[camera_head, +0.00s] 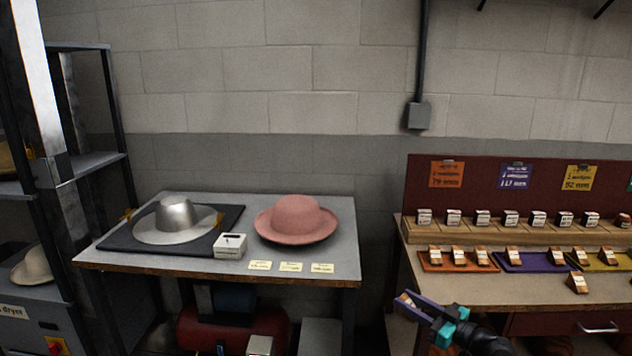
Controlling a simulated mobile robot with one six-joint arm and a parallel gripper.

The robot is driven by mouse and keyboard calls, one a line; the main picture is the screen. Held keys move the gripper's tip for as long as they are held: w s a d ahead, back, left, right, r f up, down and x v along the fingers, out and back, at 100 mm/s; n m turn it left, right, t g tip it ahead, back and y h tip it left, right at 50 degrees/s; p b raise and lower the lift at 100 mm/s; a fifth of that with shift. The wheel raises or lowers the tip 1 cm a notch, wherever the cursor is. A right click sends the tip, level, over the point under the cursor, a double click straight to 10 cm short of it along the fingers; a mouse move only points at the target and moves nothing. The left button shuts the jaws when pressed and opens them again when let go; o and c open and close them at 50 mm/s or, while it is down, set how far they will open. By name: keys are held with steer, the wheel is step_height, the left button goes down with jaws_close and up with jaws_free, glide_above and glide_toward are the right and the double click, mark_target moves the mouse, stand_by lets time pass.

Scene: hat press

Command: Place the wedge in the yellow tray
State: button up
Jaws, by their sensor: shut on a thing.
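My gripper (417,307) is at the lower middle right, in front of the right bench's left end. It is shut on a small brown and white wedge (403,302), partly hidden by the fingers. The yellow tray (625,266) lies on the right bench near the right picture edge, well to the right of my gripper, with brown wedges (606,256) on it. Another wedge (577,283) stands on bare bench in front of the trays.
An orange tray (430,267) and a purple tray (535,268) with wedges lie left of the yellow one. A row of labelled blocks (482,218) stands behind. The left table (330,255) holds a metal hat form (173,221) and a pink hat (297,218).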

steer(key=s+a+n+g+y+p, duration=0.1)
steer(key=s+a+n+g+y, duration=0.1)
steer(key=a, duration=0.7)
steer(key=shift+s+a+f+n+g+y, duration=0.15)
steer(key=shift+s+a+n+g+y, duration=0.25)
steer(key=shift+s, duration=0.4)
steer(key=shift+d, duration=0.5)
